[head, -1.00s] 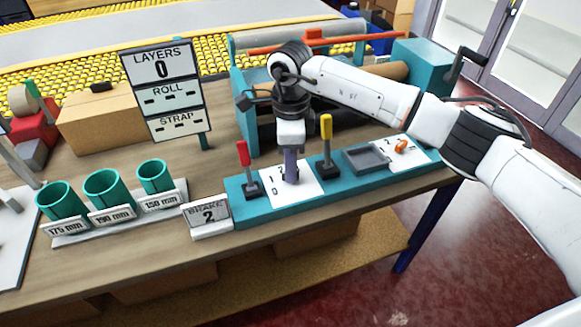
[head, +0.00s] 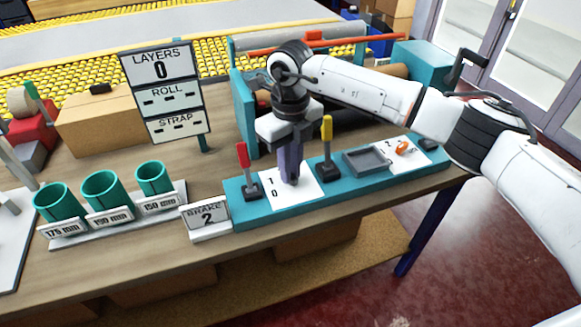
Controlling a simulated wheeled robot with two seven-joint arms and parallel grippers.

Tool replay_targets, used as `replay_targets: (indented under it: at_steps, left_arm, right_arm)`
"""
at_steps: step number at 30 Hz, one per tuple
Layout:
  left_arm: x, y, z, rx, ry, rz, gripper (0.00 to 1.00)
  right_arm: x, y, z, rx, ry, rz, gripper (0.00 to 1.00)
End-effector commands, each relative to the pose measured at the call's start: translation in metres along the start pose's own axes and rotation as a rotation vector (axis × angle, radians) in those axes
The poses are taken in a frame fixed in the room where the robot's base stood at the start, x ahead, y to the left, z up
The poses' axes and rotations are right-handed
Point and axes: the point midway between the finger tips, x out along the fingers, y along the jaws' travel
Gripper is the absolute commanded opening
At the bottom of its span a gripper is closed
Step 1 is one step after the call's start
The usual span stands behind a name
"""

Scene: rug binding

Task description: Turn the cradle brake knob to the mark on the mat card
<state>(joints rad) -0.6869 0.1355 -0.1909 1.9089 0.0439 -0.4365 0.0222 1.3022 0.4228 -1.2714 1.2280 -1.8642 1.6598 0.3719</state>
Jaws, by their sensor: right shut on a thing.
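My right gripper (head: 289,167) points down onto the white dial plate (head: 300,193) on the teal cradle base (head: 240,209), between a red lever and a yellow lever. It is shut on the brake knob, which its fingers hide. Marks "1" and "0" show on the plate's left part; the rest is covered. A card reading "BRAKE 2" (head: 208,215) stands at the base's left end. My left gripper is not in view.
The red lever (head: 244,160) and yellow lever (head: 326,140) stand close on either side of my right gripper. A grey tray (head: 366,163) and a white plate with an orange piece (head: 402,147) lie to the right. Green cups (head: 101,190) stand left.

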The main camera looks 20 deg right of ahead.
Motion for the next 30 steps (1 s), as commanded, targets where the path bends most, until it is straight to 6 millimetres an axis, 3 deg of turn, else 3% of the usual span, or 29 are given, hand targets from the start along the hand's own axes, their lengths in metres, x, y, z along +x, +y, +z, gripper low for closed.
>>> replay_targets:
  at_steps: [10, 27, 28, 30]
  left_arm:
    - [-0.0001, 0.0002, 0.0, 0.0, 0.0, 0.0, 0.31]
    - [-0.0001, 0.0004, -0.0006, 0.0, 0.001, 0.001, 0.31]
    - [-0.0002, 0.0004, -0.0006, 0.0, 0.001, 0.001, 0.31]
    - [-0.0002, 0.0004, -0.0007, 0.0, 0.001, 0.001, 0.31]
  right_arm:
    - [-0.0011, 0.0, 0.0007, 0.147, -0.003, 0.0, 0.0]
    - [-0.0014, -0.0002, 0.001, 0.176, -0.004, 0.0, 0.0]
    - [-0.0014, -0.0002, 0.0009, 0.176, -0.004, 0.0, 0.17]
    - [-0.0013, -0.0002, 0.0008, 0.175, -0.003, 0.0, 0.29]
